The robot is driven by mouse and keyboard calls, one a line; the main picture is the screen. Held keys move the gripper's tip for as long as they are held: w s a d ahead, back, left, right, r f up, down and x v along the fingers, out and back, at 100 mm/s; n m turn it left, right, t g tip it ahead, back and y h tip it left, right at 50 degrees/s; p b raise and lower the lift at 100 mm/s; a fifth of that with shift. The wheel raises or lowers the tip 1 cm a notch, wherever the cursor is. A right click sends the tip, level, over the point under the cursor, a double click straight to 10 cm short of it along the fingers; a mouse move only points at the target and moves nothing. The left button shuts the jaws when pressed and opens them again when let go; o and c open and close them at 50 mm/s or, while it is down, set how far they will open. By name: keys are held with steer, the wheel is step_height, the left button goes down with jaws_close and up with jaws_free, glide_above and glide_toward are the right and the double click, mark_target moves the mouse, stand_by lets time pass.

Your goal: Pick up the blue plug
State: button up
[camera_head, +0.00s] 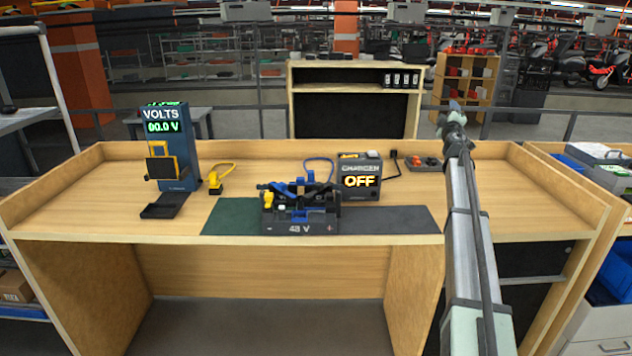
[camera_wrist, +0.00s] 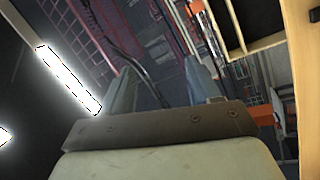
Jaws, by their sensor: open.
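A blue plug (camera_head: 310,177) with a looped blue cable appears to sit at the back of the 48 V battery unit (camera_head: 300,229), on the bench's middle. Other blue and black parts crowd around it, so its exact outline and seating are hard to tell. My gripper (camera_head: 447,118) is raised at the right, above the bench's back edge and well away from the plug. In the wrist view my gripper (camera_wrist: 162,84) shows two fingers apart with nothing between them. The plug is not visible in that view.
A charger box (camera_head: 358,190) reading OFF stands just right of the battery unit. A blue volt meter (camera_head: 172,150) and a yellow plug (camera_head: 215,184) with its cable are at the left. A small tray (camera_head: 424,164) lies at the right. The bench's front right is clear.

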steer(key=w+a+r+n+y, duration=0.2)
steer(key=a+y, duration=0.2)
steer(key=a, duration=1.5)
steer(key=w+a+r+n+y, duration=0.15)
steer(key=a+y, duration=0.25)
steer(key=a, duration=1.6)
steer(key=n+g+h, duration=0.3)
steer(key=n+g, duration=0.1)
steer(key=g, duration=1.6)
glide_above(311, 171)
step_height(311, 171, down, 13)
steer(key=f, duration=0.7)
steer(key=shift+s+d, duration=0.2)
steer(key=shift+d, duration=0.15)
steer(key=shift+w+a+f, duration=0.15)
steer(key=shift+a+f, duration=0.05)
steer(key=shift+f, duration=1.25)
steer(key=shift+w+a+f, duration=0.1)
steer(key=shift+a+f, duration=0.05)
steer(key=shift+f, duration=1.25)
